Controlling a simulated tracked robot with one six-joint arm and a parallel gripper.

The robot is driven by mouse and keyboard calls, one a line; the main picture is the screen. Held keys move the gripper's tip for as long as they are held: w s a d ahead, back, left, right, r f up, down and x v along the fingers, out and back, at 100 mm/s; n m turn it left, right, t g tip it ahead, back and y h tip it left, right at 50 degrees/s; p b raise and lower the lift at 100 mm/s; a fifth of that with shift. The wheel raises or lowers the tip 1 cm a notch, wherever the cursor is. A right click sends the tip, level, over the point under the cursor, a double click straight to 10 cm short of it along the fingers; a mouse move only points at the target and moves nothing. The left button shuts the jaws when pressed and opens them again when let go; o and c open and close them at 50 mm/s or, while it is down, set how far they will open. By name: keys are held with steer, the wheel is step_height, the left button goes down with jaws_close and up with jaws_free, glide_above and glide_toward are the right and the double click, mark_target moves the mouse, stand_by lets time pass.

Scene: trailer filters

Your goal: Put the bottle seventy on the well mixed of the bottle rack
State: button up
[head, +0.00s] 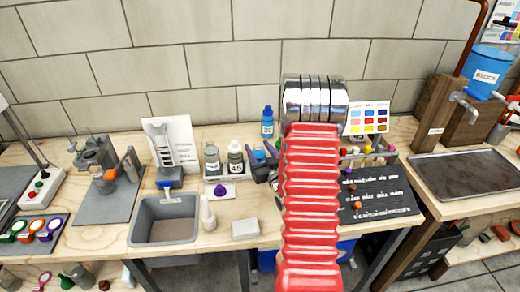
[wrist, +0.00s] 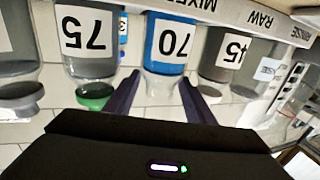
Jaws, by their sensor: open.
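Bottle seventy (wrist: 168,45) is blue with a white "70" label and shows upside down in the wrist view. My gripper (wrist: 158,97) is open, with one dark finger on each side of the bottle's cap end. A bit of blue between the fingers shows in the head view (head: 259,154), where my red arm hides much of this area. The rack's label strip (wrist: 222,14) reads "MIXED", "RAW" and "RINSE". Bottle seventy stands by the "MIXED" label. I cannot see its base or whether it is seated in the well.
Bottle 75 (wrist: 90,42) and bottle 45 (wrist: 226,58) stand close on either side of bottle seventy. Another blue bottle (head: 267,121) stands behind. A grey basin (head: 165,236), a white block (head: 245,229) and a black board (head: 376,204) lie in front.

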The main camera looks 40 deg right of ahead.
steer(key=v, duration=1.2)
steer(key=shift+w+r, duration=0.1)
steer(key=shift+w, duration=0.05)
stand_by(0.5)
steer(key=w+a+r+n+g+y, duration=0.2)
steer(key=w+a+r+g, duration=0.4)
steer(key=a+r, duration=0.45)
steer(key=s+a+r+n+g+y, duration=0.1)
steer(key=s+a+r+g+y, duration=0.1)
steer(key=s+a, duration=0.7)
steer(key=s+a+r+g+y, duration=0.1)
steer(key=s+a+r+g, duration=0.2)
steer(key=s+a, duration=0.7)
steer(key=a+r, duration=0.1)
steer(key=a, duration=0.2)
steer(key=shift+s+a+n+y, duration=0.2)
steer(key=shift+n+y, duration=0.2)
